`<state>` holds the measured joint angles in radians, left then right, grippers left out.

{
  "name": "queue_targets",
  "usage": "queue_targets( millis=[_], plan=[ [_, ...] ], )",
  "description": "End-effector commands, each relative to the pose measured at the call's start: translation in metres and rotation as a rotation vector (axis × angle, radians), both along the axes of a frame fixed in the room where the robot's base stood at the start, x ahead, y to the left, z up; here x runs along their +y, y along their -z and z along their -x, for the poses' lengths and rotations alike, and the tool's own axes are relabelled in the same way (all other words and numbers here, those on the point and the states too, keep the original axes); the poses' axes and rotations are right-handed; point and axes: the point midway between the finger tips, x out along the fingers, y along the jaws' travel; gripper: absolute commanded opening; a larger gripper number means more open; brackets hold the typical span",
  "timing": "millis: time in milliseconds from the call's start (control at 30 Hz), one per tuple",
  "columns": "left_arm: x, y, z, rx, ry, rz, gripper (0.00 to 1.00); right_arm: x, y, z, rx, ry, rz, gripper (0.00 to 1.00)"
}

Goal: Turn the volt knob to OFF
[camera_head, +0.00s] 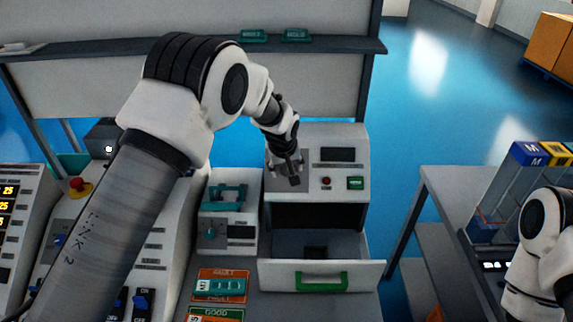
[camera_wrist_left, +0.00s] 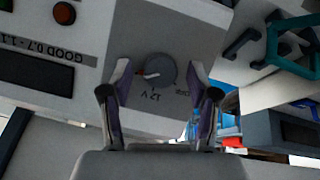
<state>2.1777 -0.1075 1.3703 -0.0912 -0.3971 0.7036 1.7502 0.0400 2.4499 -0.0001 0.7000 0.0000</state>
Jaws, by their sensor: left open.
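The volt knob (camera_wrist_left: 160,70) is a round grey dial with a red pointer, on a dark grey panel in the left wrist view. The pointer is turned toward the picture's left, and a "12 V" label shows upside down below the dial. A smaller label at its lower right is too blurred to read surely. My left gripper (camera_wrist_left: 161,80) is open, with one finger on each side of the knob; contact is unclear. In the head view my left gripper (camera_head: 289,172) is at the tester's (camera_head: 352,140) front panel and hides the knob. My right gripper is out of view.
The tester carries a dark display, a red button (camera_head: 326,182) and a green switch (camera_head: 355,183). Below it an open drawer (camera_head: 378,272) with a green handle juts forward. A smaller device (camera_head: 218,245) with teal parts stands to the left. A shelf edge runs behind.

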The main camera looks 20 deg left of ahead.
Motion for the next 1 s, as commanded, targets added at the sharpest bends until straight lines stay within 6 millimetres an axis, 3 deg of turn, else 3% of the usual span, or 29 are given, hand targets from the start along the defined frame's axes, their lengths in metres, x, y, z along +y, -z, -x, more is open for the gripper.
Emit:
queue_targets(
  millis=[267, 467, 1000],
  plan=[
    [0.0004, 0.0058, -0.0026, -0.001, 0.000, 0.000, 0.60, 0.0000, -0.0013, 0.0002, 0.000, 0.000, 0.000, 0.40],
    [0.0004, 0.0056, -0.0026, -0.001, 0.000, 0.000, 0.00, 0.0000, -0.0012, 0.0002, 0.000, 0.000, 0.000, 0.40],
    [0.0014, 0.0064, -0.0024, -0.019, -0.068, 0.065, 0.00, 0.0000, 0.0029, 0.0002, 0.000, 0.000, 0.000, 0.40]
  ],
)
